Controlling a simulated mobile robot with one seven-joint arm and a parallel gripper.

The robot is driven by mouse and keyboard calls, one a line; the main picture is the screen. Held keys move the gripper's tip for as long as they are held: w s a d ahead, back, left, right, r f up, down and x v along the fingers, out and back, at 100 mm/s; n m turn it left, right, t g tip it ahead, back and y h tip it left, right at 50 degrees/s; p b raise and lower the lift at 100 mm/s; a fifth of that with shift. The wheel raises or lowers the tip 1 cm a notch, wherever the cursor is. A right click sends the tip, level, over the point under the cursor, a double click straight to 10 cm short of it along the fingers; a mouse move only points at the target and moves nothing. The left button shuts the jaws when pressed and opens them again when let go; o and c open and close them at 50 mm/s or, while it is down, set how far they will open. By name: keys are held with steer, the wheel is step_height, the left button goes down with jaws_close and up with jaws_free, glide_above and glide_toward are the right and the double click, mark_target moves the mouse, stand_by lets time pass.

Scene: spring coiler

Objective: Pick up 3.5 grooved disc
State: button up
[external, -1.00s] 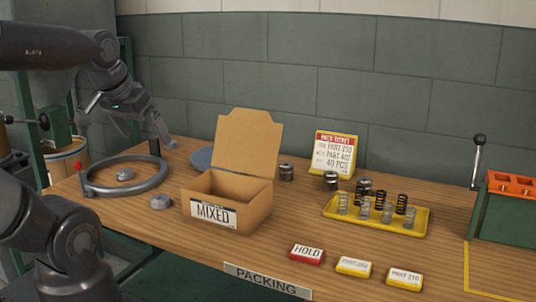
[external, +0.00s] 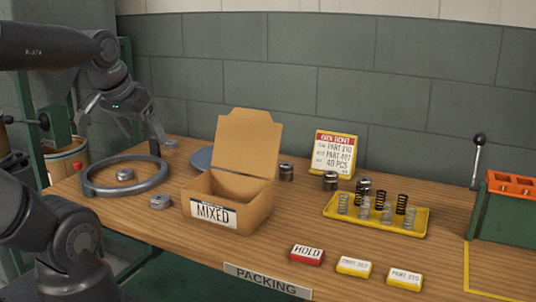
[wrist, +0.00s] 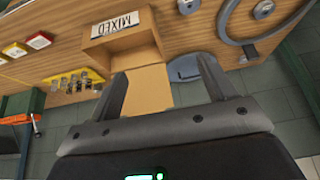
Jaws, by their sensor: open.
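Two small grey discs are on the wooden bench. One disc (external: 125,174) lies inside a large grey ring and also shows in the wrist view (wrist: 263,9). The other disc (external: 160,202) lies left of the cardboard box and shows at the top edge of the wrist view (wrist: 188,6). I cannot tell which is the 3.5 disc, and grooves are too small to make out. My gripper (external: 126,132) is open and empty, above the back left of the bench, apart from both discs. Its spread fingers (wrist: 160,68) show in the wrist view.
The grey ring (external: 88,188) has a dark upright block behind it. The open MIXED box (external: 250,215) stands mid-bench with its flap up. A blue-grey round plate (external: 202,158), steel cylinders (external: 286,173), a yellow spring tray (external: 334,215) and a sign (external: 333,153) are around it.

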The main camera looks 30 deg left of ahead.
steer(key=shift+c, duration=0.2)
steer(key=w+a+r, duration=0.2)
steer(key=w, duration=0.4)
steer(key=w+a+r, duration=0.2)
steer(key=w, duration=0.4)
steer(key=m+g+h, duration=0.1)
steer(key=m, duration=0.1)
glide_above(170, 141)
steer(key=s+a, duration=0.2)
steer(key=s, duration=0.3)
step_height(170, 141, down, 17)
steer(key=x, duration=1.1)
steer(key=shift+w+d+r, duration=0.2)
steer(key=shift+d, duration=0.15)
steer(key=c, duration=1.2)
steer(key=shift+c, duration=0.2)
steer(key=shift+r, duration=0.2)
